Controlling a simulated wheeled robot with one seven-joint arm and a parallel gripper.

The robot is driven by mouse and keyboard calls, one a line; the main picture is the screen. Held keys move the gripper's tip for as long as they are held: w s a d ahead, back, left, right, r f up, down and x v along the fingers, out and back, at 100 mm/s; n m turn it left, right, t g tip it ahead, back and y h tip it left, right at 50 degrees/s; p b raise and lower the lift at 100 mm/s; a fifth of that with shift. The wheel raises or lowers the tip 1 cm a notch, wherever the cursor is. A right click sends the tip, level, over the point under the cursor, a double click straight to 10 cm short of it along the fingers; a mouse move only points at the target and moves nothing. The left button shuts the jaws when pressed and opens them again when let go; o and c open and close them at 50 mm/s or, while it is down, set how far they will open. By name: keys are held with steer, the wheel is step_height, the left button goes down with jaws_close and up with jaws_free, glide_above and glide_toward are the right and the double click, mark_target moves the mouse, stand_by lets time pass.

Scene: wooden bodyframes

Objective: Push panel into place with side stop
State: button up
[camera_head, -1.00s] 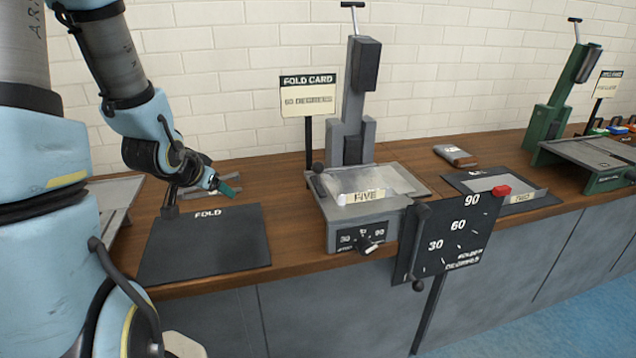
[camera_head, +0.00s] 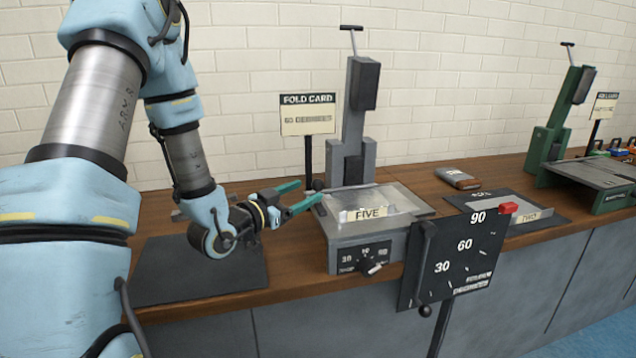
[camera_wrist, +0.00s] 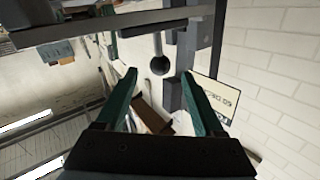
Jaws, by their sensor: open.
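A metal panel (camera_head: 395,198) with a white FIVE label lies on the bed of the grey folding machine (camera_head: 340,240). A dark ball knob (camera_head: 318,185) stands at the machine's left side; I take it to be the side stop's handle. My gripper (camera_head: 309,193) is open, with its green fingers pointing right at the machine's left edge. In the wrist view the knob (camera_wrist: 160,64) appears between the fingertips (camera_wrist: 159,76), with nothing gripped; I cannot tell if they touch it. The panel cannot be made out clearly in the wrist view.
A FOLD CARD sign (camera_head: 308,114) stands behind the machine's left side. A dark FOLD mat (camera_head: 200,280) lies under my arm. A second tray (camera_head: 500,205) and a green machine (camera_head: 560,125) stand to the right.

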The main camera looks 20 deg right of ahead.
mark_target(314, 188)
steer(key=p+x, duration=0.1)
steer(key=x, duration=0.4)
steer(key=shift+w+d, duration=0.15)
steer(key=shift+d, duration=0.25)
steer(key=shift+c, duration=0.2)
jaws_close()
stand_by(0.9)
